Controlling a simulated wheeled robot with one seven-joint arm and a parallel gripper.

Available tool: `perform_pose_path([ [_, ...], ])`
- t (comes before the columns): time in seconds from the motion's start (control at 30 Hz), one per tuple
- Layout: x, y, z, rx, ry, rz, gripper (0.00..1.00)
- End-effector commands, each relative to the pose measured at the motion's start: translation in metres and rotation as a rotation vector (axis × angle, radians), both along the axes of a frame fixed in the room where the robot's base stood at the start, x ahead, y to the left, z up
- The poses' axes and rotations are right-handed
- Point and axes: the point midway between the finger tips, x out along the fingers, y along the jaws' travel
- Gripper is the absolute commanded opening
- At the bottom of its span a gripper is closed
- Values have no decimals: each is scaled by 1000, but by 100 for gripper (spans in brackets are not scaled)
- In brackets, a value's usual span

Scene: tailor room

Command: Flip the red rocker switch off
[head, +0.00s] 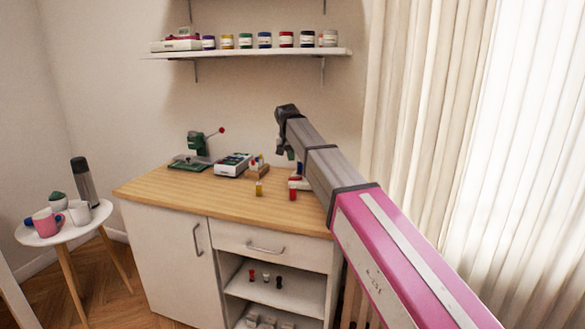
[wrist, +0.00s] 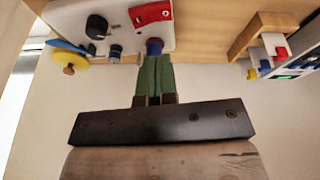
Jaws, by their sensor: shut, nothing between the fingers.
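The red rocker switch (wrist: 150,13) shows at the top of the wrist view, on a white panel (wrist: 122,42) with a black knob (wrist: 97,26). I cannot tell which way it is tipped. My gripper (wrist: 153,58) has its green fingers together and empty. The tips are close to a round blue part just beside the switch; I cannot tell if they touch it. In the head view my gripper (head: 284,150) is over the right part of the wooden worktop (head: 220,203), and my arm partly hides the white and red unit there.
A small wooden rack (wrist: 262,32) stands right of the panel in the wrist view. A yellow disc (wrist: 75,62) is at its left. In the head view a white device (head: 232,165) and a green press (head: 196,148) stand farther left. The worktop's front left is clear.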

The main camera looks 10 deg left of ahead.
Motion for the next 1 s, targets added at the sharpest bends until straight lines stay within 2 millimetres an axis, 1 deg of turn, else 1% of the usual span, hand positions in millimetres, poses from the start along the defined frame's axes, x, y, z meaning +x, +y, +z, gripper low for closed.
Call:
perform_pose_path([
  [0.03,-4,3,11,1,-1,1,0],
  [0.1,-8,7,24,1,-2,0,0],
  [0.2,-12,10,39,0,0,0,0],
  [0.3,-16,13,51,0,-1,0,0],
  [0.4,-19,15,58,0,0,0,0],
  [0.57,-21,16,63,-1,1,0,0],
  [1.0,-21,15,63,-1,1,0,0],
])
